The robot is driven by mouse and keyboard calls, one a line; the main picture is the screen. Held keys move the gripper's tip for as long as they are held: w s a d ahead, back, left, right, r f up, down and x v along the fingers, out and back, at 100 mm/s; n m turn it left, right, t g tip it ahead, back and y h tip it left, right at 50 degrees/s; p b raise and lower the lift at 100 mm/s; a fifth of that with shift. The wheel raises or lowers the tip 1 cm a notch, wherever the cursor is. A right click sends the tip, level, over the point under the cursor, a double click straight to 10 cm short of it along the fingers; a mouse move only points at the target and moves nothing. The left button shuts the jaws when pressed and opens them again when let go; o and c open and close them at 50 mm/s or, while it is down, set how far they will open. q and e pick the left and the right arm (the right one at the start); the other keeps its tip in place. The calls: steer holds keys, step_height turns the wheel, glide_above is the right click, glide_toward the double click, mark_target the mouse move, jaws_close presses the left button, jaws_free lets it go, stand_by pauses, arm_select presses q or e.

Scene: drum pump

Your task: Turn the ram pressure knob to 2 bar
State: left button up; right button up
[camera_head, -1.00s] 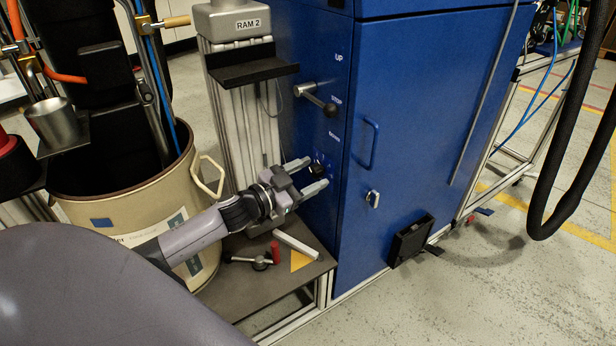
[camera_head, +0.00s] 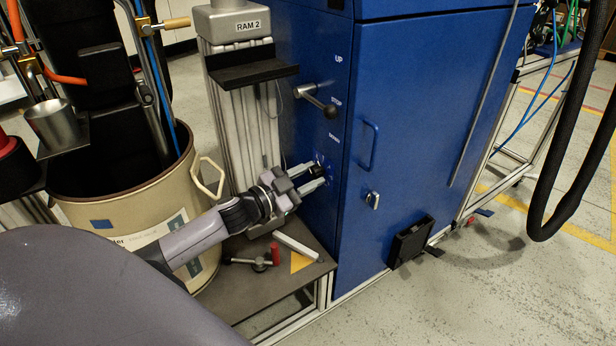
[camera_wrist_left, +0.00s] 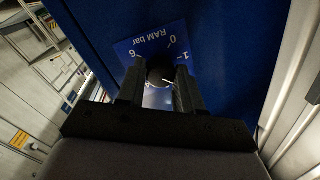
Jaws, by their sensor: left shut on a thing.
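The ram pressure knob (camera_head: 316,169) is small and black, on the blue cabinet's left face. My left gripper (camera_head: 317,173) is shut on it, one finger on each side. In the left wrist view the knob (camera_wrist_left: 159,71) sits between the two dark fingers. Its blue dial plate (camera_wrist_left: 152,45) appears upside down, lettered "RAM bar", with 0, 1 and 6 readable. The knob's white pointer line slants to the lower right, past the 1 mark. The fingers partly hide the scale there, and I cannot read a 2. My right gripper is not in view.
A lever with a black ball (camera_head: 329,109) sticks out above the knob, beside UP, STOP and DOWN labels. The RAM 2 column (camera_head: 234,95) and a beige drum (camera_head: 130,205) stand left. A red-handled part (camera_head: 275,254) lies on the platform below.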

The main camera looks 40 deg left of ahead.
arm_select(q)
steer(key=o, duration=1)
steer(key=shift+o, duration=0.2)
steer(key=shift+s+a, duration=0.15)
steer(key=shift+s, duration=0.4)
steer(key=p+v, duration=0.1)
steer(key=v, duration=0.5)
steer(key=shift+p, duration=0.35)
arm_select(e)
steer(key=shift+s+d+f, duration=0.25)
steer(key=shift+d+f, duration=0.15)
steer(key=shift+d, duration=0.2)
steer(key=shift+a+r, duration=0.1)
